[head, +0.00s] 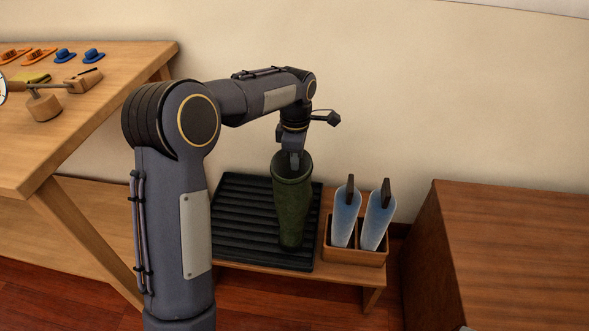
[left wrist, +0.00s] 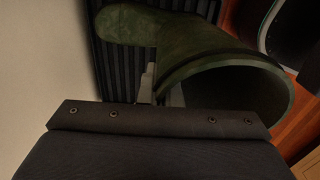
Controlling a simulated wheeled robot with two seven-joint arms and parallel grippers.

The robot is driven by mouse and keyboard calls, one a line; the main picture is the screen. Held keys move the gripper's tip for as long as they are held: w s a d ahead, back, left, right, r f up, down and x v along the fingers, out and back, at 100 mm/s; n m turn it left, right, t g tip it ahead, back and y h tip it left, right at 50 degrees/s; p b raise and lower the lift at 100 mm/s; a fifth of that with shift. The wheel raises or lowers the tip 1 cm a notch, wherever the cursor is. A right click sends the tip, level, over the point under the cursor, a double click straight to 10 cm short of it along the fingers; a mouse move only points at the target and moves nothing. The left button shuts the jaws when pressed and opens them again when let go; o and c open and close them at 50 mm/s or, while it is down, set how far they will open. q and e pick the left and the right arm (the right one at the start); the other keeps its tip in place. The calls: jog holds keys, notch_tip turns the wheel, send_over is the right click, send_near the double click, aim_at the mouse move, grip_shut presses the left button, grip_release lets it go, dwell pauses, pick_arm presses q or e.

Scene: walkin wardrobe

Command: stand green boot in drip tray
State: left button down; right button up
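The green boot (head: 292,207) is upright, with its open top facing up, over the right part of the black ribbed drip tray (head: 240,215). I cannot tell whether its sole touches the tray. My left gripper (head: 295,158) points down at the boot's top rim. In the left wrist view, its grey fingers (left wrist: 160,90) straddle the wall of the boot (left wrist: 200,45), one outside and one inside the shaft. The gripper seems shut on that wall; its tips are partly hidden. The ribbed tray (left wrist: 105,65) lies beyond the boot. My right gripper is out of view.
A wooden box (head: 354,252) with two blue-and-white upright items stands right of the tray on the low wooden bench (head: 335,278). A brown cabinet (head: 510,250) is farther right. A wall is behind.

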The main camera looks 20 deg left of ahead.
pick_arm(q)
jog(key=shift+f+b, duration=0.3)
jog(key=shift+f, duration=1)
jog(key=c, duration=2)
grip_release()
jog(key=shift+f, duration=0.2)
jog(key=shift+c, duration=0.2)
jog(key=o, duration=0.4)
